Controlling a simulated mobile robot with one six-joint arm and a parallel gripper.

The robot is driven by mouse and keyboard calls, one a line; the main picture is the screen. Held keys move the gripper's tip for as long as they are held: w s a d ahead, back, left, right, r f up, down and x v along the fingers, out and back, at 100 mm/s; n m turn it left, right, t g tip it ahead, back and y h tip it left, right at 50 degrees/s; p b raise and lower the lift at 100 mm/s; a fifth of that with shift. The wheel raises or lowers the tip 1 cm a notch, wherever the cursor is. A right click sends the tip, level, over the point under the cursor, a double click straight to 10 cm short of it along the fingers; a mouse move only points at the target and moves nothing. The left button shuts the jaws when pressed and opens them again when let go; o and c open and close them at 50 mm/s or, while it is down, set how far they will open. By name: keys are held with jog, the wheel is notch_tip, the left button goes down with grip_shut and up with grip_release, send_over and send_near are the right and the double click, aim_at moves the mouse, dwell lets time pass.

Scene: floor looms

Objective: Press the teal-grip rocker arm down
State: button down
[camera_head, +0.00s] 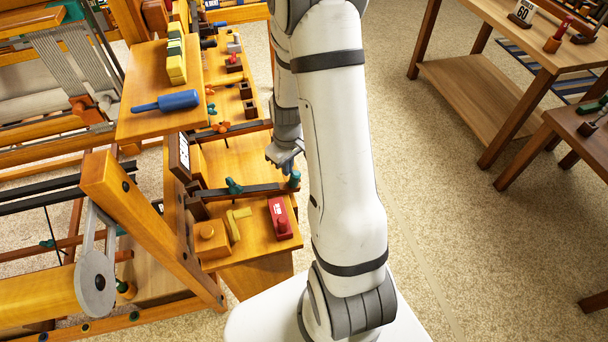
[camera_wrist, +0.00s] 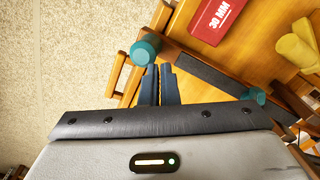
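The rocker arm (camera_head: 262,189) is a dark bar reaching out over the wooden bench top, with a round teal grip (camera_head: 295,179) at its right end. In the wrist view the teal grip (camera_wrist: 145,50) sits just beyond my fingertips, and the dark bar (camera_wrist: 210,72) runs off to the lower right. A teal knob (camera_head: 235,187) sits along the bar, closer to its other end. My gripper (camera_wrist: 160,72) has its two dark fingers together with nothing between them. In the head view my gripper (camera_head: 288,165) is right by the grip; I cannot tell whether they touch.
A red block marked "30 MM" (camera_wrist: 216,20) and a yellow piece (camera_wrist: 298,45) lie on the bench beside the bar. Another dark bar with an orange knob (camera_head: 222,128) is farther back. A blue-handled tool (camera_head: 166,101) lies on the raised shelf. Open carpet lies right of the bench.

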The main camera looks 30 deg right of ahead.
jog(key=shift+f, duration=0.25)
jog(key=shift+r, duration=0.15)
jog(key=shift+r+p, duration=1.4)
jog(key=shift+r, duration=0.65)
notch_tip(320, 180, up, 5)
jog(key=p, duration=0.3)
jog(key=shift+d, duration=0.15)
jog(key=shift+r, duration=0.1)
